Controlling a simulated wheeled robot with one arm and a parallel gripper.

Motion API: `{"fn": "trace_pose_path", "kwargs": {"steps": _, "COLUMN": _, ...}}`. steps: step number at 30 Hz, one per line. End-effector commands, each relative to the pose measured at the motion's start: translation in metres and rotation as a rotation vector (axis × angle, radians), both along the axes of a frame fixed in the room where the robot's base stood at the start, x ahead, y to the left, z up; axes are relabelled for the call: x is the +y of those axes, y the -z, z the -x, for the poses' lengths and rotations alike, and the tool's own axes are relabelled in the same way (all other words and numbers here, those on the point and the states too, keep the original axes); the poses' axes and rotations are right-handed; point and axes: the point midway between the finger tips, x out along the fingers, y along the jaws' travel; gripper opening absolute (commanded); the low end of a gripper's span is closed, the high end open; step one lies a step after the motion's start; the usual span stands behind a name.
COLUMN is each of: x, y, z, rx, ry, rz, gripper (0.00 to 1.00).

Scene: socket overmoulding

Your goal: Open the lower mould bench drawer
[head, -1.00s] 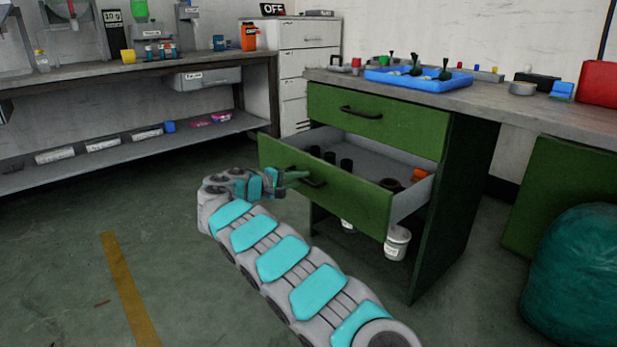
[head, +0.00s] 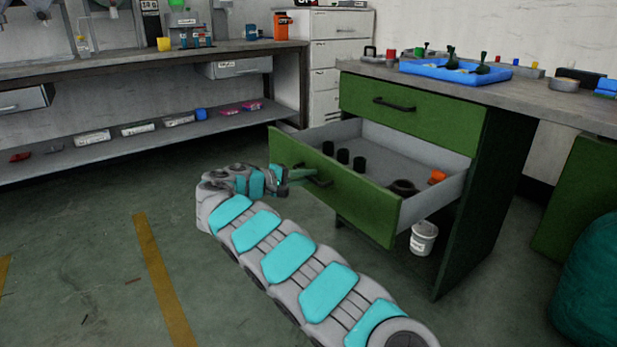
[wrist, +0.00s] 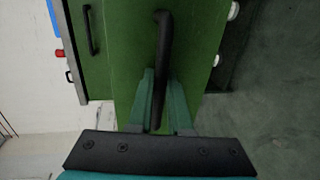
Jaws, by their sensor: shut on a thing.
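The green lower drawer (head: 365,204) of the mould bench is pulled well out. Its grey inside holds several black cylinders, a dark ring (head: 403,187) and an orange piece (head: 437,176). My gripper (head: 308,175) is at the front of this drawer, shut on its black handle (wrist: 163,60). In the wrist view the two green fingers (wrist: 160,105) lie on either side of the handle bar. The upper drawer (head: 410,118) is closed, with its own black handle (head: 394,104).
A white tub (head: 424,238) stands under the open drawer. A blue tray (head: 455,72) with several items is on the bench top. A teal sack (head: 590,278) is at the right.

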Motion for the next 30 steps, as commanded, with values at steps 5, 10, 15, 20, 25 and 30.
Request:
{"fn": "trace_pose_path", "kwargs": {"steps": 5, "x": 0.001, "y": 0.001, "z": 0.0, "rx": 0.001, "ry": -0.001, "rz": 0.0, "gripper": 0.29}}
{"fn": "trace_pose_path", "kwargs": {"steps": 10, "x": 0.0, "y": 0.0, "z": 0.0, "rx": 0.001, "ry": 0.0, "rz": 0.0, "gripper": 0.29}}
{"fn": "trace_pose_path", "kwargs": {"steps": 15, "x": 0.006, "y": -0.001, "z": 0.003, "rx": 0.0, "ry": -0.002, "rz": 0.0, "gripper": 0.29}}
{"fn": "trace_pose_path", "kwargs": {"steps": 20, "x": 0.02, "y": -0.006, "z": 0.014, "rx": 0.0, "ry": -0.001, "rz": 0.0, "gripper": 0.29}}
{"fn": "trace_pose_path", "kwargs": {"steps": 25, "x": 0.043, "y": -0.011, "z": 0.03, "rx": 0.001, "ry": -0.003, "rz": -0.001, "gripper": 0.29}}
{"fn": "trace_pose_path", "kwargs": {"steps": 30, "x": 0.059, "y": -0.015, "z": 0.043, "rx": 0.002, "ry": -0.001, "rz": 0.0, "gripper": 0.29}}
